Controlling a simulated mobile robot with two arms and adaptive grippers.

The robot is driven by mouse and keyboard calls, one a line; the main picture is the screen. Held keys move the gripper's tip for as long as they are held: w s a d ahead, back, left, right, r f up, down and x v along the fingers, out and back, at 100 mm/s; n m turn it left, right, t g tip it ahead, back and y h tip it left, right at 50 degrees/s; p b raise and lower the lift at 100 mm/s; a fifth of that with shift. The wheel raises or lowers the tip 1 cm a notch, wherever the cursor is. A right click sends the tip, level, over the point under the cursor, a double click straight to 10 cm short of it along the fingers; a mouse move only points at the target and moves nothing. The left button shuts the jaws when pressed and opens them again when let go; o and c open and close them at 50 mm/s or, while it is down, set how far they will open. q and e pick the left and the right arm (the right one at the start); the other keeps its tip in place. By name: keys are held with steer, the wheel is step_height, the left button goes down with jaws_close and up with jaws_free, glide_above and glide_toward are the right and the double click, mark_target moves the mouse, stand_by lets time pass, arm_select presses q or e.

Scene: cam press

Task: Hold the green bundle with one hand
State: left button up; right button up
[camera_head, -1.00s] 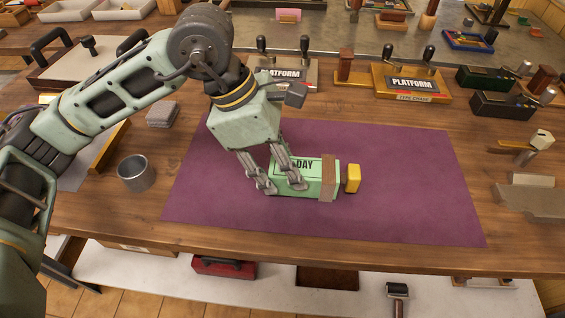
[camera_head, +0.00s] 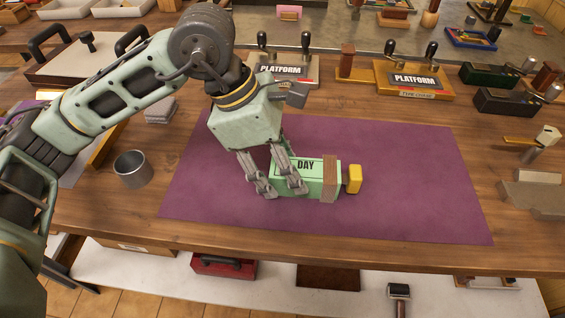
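The green bundle (camera_head: 318,177) lies on the purple mat (camera_head: 410,190), with the word DAY on its upper face and a brown band around its right part. My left gripper (camera_head: 281,190) reaches down over the bundle's left part. One finger is at the bundle's left end and the other crosses in front of its labelled face. The fingers are apart, but their contact with the bundle is unclear, and they hide part of its left side. My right gripper is not in view.
A yellow block (camera_head: 354,179) sits right beside the bundle's banded end. A metal cup (camera_head: 132,169) stands left of the mat. Two PLATFORM fixtures (camera_head: 288,70) (camera_head: 414,80) stand behind the mat. The mat's right side is clear.

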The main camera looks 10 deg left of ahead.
arm_select(q)
steer(key=shift+o, duration=0.8)
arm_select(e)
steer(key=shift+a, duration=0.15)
arm_select(q)
steer(key=shift+r, duration=0.1)
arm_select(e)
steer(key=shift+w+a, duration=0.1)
arm_select(q)
steer(key=shift+a+r, duration=0.15)
steer(key=shift+r, duration=0.15)
steer(key=v, duration=0.7)
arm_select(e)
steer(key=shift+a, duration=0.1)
arm_select(q)
steer(key=shift+f, duration=0.1)
